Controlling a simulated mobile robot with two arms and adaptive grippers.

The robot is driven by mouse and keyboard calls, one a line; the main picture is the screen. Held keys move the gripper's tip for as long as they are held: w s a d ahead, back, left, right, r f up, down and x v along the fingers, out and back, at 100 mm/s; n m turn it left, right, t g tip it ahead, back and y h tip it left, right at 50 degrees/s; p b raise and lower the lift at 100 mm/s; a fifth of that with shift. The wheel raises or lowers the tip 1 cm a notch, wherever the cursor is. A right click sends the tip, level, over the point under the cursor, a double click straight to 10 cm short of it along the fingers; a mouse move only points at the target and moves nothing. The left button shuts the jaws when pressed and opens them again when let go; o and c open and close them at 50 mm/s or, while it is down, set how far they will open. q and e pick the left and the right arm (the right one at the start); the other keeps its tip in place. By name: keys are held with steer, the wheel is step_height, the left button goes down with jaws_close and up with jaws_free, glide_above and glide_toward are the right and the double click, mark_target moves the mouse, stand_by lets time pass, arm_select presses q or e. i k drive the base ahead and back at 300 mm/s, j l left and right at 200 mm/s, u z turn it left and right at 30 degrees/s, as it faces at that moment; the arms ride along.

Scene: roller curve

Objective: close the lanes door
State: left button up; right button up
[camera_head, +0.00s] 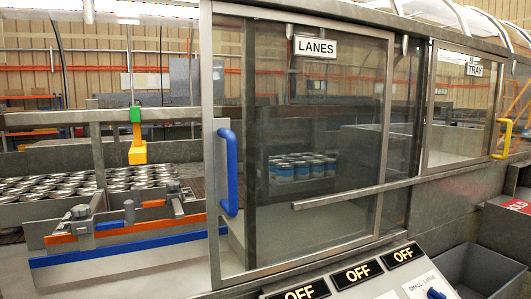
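The lanes door (322,150) is a framed glass panel with a "LANES" sign (315,47). Its blue upright handle (228,168) is on the left edge of its frame. The panel stands in the middle of the view, and the opening to its left is uncovered. Several silver can tops (95,183) show through that opening, and blue-labelled cans (300,168) show through the glass. Neither of my grippers can be made out in this view.
A "TRAY" door (462,105) with a yellow handle (502,139) is at right. A metal rail (350,195) crosses in front of the lanes door. A control panel with "OFF" displays (356,273) is below, beside a grey bin (480,272).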

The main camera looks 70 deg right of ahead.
mark_target(220, 143)
steer(key=k+j+z, duration=0.1)
steer(key=z, duration=2.5)
